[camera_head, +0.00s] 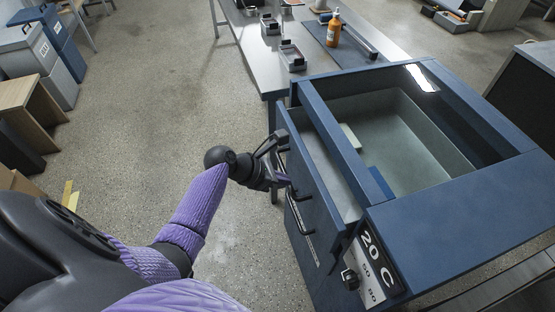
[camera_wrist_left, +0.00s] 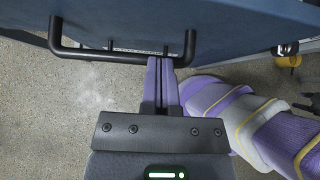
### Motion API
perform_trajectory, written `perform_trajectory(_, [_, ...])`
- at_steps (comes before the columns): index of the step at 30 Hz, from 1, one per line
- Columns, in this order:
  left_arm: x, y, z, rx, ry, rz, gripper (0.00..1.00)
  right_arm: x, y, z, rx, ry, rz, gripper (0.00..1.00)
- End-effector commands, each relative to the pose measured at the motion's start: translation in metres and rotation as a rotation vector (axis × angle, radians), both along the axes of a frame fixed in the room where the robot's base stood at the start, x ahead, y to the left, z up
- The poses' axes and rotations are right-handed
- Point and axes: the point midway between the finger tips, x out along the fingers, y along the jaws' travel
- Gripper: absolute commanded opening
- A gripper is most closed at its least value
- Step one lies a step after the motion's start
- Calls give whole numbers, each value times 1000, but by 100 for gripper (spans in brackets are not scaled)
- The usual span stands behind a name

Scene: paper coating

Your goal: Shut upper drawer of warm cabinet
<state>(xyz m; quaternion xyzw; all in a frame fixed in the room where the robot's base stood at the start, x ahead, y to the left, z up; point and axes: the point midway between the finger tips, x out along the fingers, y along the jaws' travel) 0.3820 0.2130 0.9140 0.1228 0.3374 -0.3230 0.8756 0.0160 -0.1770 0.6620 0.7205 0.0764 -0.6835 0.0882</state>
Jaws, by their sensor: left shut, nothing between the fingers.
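The warm cabinet (camera_head: 450,215) is blue, with a "20 C" label on its front corner. Its upper drawer (camera_head: 312,172) stands partly out to the left, and its pale inside shows between the drawer front and the cabinet frame. The blue drawer front (camera_wrist_left: 235,22) and its black bar handle (camera_wrist_left: 110,56) fill the top of the left wrist view. My left gripper (camera_head: 284,178) is at the drawer front by the handle. Its purple fingers (camera_wrist_left: 160,62) are shut together and empty, with tips at the handle bar; contact is unclear. My right gripper is out of view.
A lower handle (camera_head: 307,222) and a knob (camera_head: 349,279) are on the cabinet front. A grey table (camera_head: 262,70) with small trays and an orange bottle (camera_head: 334,30) stands behind. The floor (camera_head: 150,100) left of the cabinet is clear; bins (camera_head: 30,65) stand far left.

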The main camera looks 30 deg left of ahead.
Motion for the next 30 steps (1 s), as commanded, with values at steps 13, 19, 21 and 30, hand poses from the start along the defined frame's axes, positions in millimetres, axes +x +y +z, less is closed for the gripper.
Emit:
perform_trajectory(13, [28, -24, -33, 2, -3, -1, 0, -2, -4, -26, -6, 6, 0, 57])
perform_trajectory(19, [28, -24, -32, 1, -4, -1, 0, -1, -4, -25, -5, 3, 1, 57])
perform_trajectory(21, [30, -25, -32, 1, -4, -1, 0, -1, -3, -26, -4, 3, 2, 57])
perform_trajectory(30, [61, -53, -32, 0, -4, -2, 0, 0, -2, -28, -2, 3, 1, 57])
